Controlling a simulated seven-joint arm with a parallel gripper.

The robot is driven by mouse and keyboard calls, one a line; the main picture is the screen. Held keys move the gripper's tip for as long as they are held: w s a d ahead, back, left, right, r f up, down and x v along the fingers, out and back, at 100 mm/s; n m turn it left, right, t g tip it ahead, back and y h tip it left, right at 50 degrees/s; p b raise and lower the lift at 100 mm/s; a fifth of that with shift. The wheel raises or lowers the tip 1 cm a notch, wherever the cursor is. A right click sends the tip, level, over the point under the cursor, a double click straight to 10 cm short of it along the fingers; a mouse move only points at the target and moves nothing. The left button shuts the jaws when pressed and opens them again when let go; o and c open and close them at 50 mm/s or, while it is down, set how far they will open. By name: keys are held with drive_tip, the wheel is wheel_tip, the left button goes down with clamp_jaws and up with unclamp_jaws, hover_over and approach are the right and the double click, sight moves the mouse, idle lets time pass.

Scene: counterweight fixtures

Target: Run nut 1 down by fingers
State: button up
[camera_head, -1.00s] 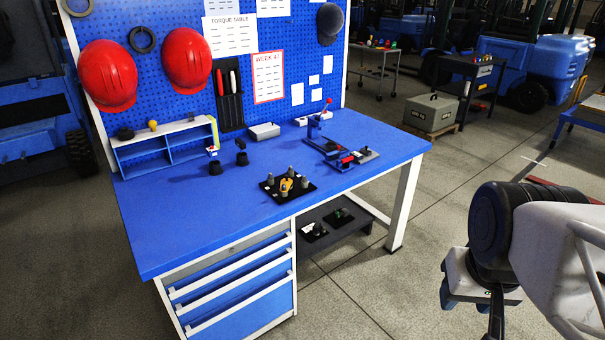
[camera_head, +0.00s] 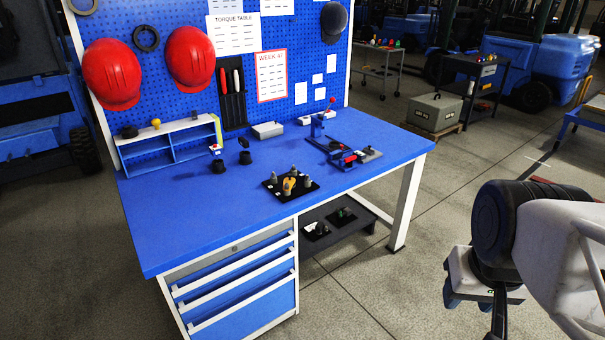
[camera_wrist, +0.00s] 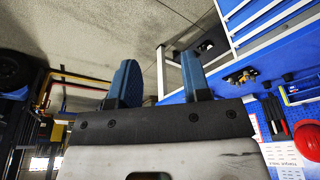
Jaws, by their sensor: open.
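A black fixture plate (camera_head: 269,183) lies on the blue workbench, with several grey posts and a yellow part (camera_head: 289,184) in its middle. The plate also shows, small and turned, in the wrist view (camera_wrist: 241,80). The nuts are too small to tell apart. My gripper (camera_head: 468,302) is at the lower right of the head view, beyond the bench's right end and well apart from the fixture. In the wrist view, its two blue fingers (camera_wrist: 160,82) stand apart with nothing between them.
The blue workbench (camera_head: 200,230) has clear room at its front left. A blue clamp device (camera_head: 325,145) stands behind the fixture. Two black cups stand near a small blue shelf (camera_head: 165,150). A lower shelf (camera_head: 359,228) holds small dark parts. Floor lies between bench and arm.

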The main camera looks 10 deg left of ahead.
drive_tip(key=w+a+r+n, duration=0.2)
drive_tip(key=w+a+r, duration=0.1)
drive_tip(key=w, duration=0.7)
drive_tip(key=w+a+r+n, duration=0.2)
drive_tip(key=w, duration=0.7)
drive_tip(key=n+g, duration=0.3)
drive_tip(key=n, duration=0.8)
hover_over(287, 185)
wheel_tip(287, 185, down, 23)
drive_tip(key=shift+w+f, duration=0.15)
drive_tip(key=shift+w+a+f, duration=0.2)
drive_tip(key=shift+a+f, duration=0.15)
drive_tip(key=shift+f, duration=0.05)
drive_tip(key=shift+f, duration=0.2)
drive_tip(key=shift+f, duration=3.7)
drive_tip(key=shift+c, duration=0.4)
